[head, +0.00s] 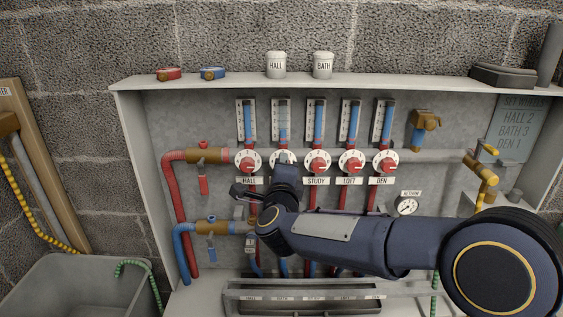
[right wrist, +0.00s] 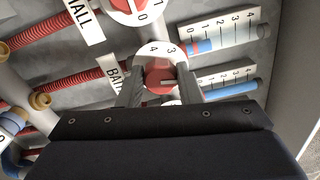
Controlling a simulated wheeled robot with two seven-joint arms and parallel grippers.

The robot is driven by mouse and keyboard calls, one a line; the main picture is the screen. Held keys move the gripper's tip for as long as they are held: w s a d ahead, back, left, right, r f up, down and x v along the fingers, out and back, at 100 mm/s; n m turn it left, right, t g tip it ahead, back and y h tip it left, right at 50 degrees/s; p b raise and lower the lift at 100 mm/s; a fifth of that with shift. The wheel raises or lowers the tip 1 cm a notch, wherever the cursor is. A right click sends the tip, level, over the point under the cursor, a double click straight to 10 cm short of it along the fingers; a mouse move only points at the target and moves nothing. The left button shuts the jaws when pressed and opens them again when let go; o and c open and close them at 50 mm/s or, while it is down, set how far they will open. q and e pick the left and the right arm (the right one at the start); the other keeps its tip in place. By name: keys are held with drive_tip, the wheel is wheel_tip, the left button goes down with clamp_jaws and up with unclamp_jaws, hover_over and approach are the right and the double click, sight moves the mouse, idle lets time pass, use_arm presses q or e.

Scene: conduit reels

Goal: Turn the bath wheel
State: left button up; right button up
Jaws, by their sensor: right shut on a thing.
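The bath wheel (head: 283,157) is the second red wheel from the left, on a white numbered dial, mostly covered by my gripper in the head view. In the right wrist view the red bath wheel (right wrist: 158,77) sits between my fingers, with 4 and 3 showing on its dial. My right gripper (right wrist: 160,88) is shut on this wheel. The BATH label (right wrist: 116,77) is partly visible in the wrist view. The bath gauge (head: 283,120) above the wheel has a blue column. A sign (head: 519,117) reads HALL 2, BATH 3, DEN 1. My left gripper is not in view.
The hall wheel (head: 248,160) is close on the left and the study wheel (head: 317,162) close on the right. Loft (head: 351,162) and den (head: 384,162) wheels follow. A shelf (head: 400,81) with HALL and BATH pots runs above. My right arm covers the lower manifold.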

drive_tip(key=n+p, duration=0.3)
drive_tip(key=n, duration=0.3)
drive_tip(key=n+p, duration=0.4)
drive_tip(key=n, duration=0.3)
drive_tip(key=n+p, duration=0.4)
drive_tip(key=n, duration=0.3)
drive_tip(key=shift+d+f, duration=0.15)
drive_tip(key=shift+f, duration=0.1)
drive_tip(key=shift+n+p, duration=0.3)
drive_tip(key=o, duration=1)
drive_tip(key=s, duration=0.7)
drive_tip(key=shift+s, duration=0.4)
